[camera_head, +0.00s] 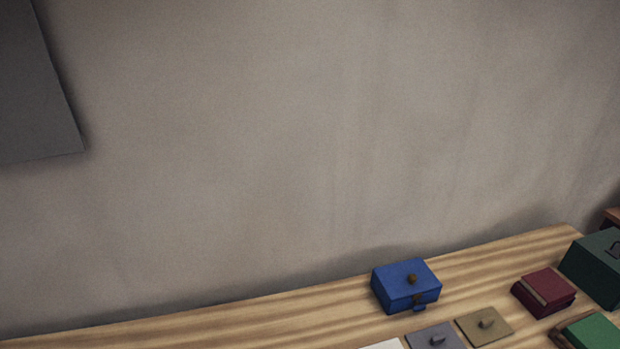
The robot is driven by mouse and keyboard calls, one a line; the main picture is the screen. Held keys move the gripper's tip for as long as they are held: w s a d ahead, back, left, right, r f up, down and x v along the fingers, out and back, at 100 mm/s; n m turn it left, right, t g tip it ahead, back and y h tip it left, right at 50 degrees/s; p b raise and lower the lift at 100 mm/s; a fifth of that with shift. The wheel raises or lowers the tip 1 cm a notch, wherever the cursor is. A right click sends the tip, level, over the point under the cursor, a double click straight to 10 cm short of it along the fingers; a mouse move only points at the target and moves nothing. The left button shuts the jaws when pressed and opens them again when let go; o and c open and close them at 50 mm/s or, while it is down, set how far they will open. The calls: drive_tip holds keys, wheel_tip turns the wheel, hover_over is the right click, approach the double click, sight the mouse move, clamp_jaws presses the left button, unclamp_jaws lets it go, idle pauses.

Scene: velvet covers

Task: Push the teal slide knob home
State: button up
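I cannot make out a teal slide knob in this view. A blue box (404,286) stands on the wooden table, with a small brown knob (412,279) on its lid and a small dark catch on its front. A flat grey-blue plate (434,337) with a small grey knob lies in front of it, cut off by the bottom edge. A flat tan plate (484,326) with a small knob lies to its right. My gripper is not in view.
A dark red box (543,292), a dark green box (597,268) with a handle and a brighter green piece (592,332) are at the right. A pale sheet (384,345) shows at the bottom edge. The wooden table (230,322) is bare on the left, against a grey wall.

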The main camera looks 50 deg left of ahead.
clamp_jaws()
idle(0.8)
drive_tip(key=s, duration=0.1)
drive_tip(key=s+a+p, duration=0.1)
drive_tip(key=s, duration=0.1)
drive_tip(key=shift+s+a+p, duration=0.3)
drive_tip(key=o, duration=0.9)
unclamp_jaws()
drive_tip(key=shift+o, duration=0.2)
